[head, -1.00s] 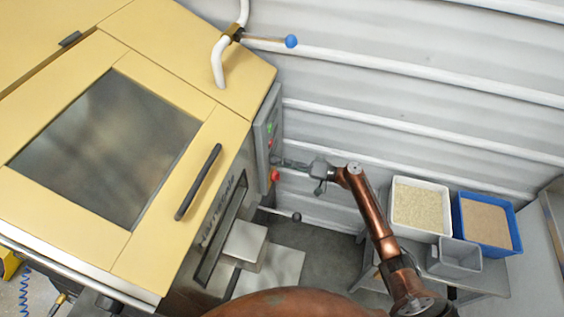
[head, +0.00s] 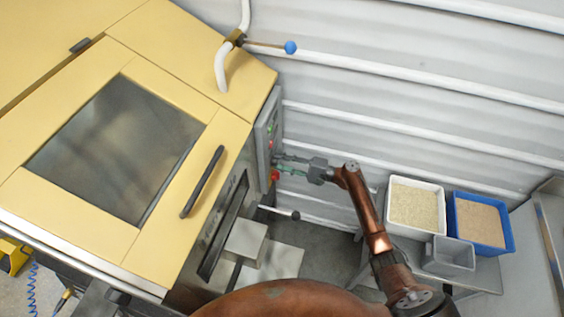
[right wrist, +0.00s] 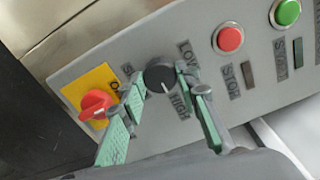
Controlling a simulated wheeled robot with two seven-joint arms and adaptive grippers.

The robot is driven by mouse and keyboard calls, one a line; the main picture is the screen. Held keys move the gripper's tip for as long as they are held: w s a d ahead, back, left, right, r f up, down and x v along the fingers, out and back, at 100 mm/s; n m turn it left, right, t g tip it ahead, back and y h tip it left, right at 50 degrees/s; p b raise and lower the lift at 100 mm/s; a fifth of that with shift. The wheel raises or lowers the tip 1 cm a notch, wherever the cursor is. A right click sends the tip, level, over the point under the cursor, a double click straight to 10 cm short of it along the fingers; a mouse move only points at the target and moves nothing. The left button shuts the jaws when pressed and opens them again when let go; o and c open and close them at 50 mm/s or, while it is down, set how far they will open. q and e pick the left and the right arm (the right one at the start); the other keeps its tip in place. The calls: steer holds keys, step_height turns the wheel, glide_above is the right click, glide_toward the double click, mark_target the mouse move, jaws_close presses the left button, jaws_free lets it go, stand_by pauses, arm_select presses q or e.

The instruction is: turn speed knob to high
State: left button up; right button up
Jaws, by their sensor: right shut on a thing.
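The speed knob (right wrist: 160,76) is a round black knob with a white pointer line, on the grey control panel (right wrist: 225,75). In the right wrist view it lies between the words LOW and HIGH, and its pointer line faces down, towards the HIGH side. My right gripper (right wrist: 162,88) has its two fingers with green pads on either side of the knob, shut on it. In the head view the right gripper (head: 279,163) reaches the panel's face from the right, and the knob itself is hidden there.
A red rotary switch on a yellow plate (right wrist: 97,104) sits close beside the left finger. A red button (right wrist: 229,38) and a green button (right wrist: 286,12) are on the panel. A white tray (head: 442,190) and a blue tray (head: 512,230) stand at right.

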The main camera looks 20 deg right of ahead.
steer(key=shift+d, duration=0.1)
stand_by(0.4)
steer(key=o, duration=1.2)
steer(key=shift+c, duration=0.2)
steer(key=v, duration=1.2)
